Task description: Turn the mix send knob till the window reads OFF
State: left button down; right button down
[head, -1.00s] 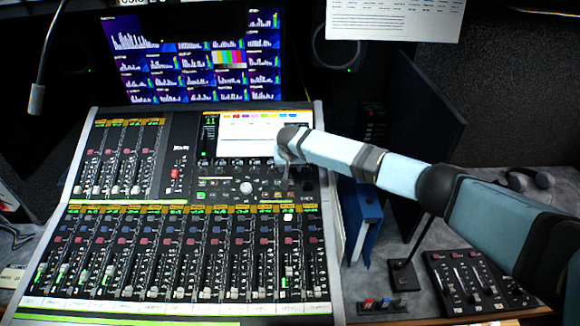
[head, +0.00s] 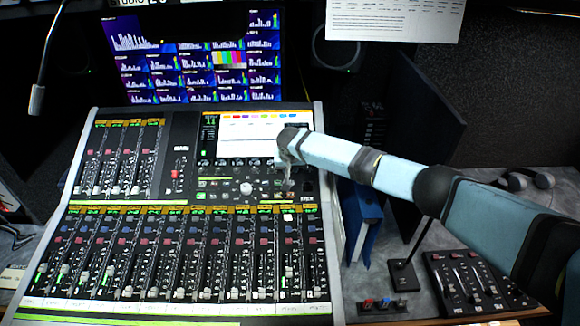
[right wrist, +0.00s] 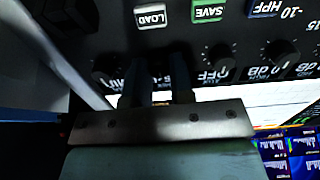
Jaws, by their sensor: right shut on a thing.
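The mixing console (head: 172,200) fills the middle of the head view, with a lit screen (head: 250,140) at its upper right. My right gripper (head: 290,178) reaches down from the right onto the knob area below that screen. In the right wrist view the panel appears upside down, and my right gripper (right wrist: 157,92) is shut on a small knob, mostly hidden between the fingers. Partly covered print shows by the fingers; I cannot tell which is the mix send window. An OFF reading (right wrist: 214,76) shows beside the right-hand finger, by a neighbouring knob (right wrist: 218,54). My left gripper is out of view.
LOAD (right wrist: 150,17) and SAVE (right wrist: 208,10) buttons sit close to the fingers, with more knobs alongside (right wrist: 276,50). Blue binders (head: 362,217) stand right of the console. A small fader box (head: 468,284) and a gooseneck base (head: 404,275) lie on the desk.

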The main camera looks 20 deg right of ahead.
jog(key=n+p, duration=0.1)
jog(key=n, duration=0.4)
jog(key=shift+p, duration=0.3)
jog(key=n+p, duration=0.1)
jog(key=n, duration=0.5)
jog(key=shift+a, duration=0.1)
dwell(0.4)
jog(key=c, duration=1)
grip_release()
jog(key=v, duration=1.3)
jog(key=shift+s+a+r, duration=0.15)
jog(key=shift+s+r, duration=0.1)
jog(key=shift+r, duration=0.05)
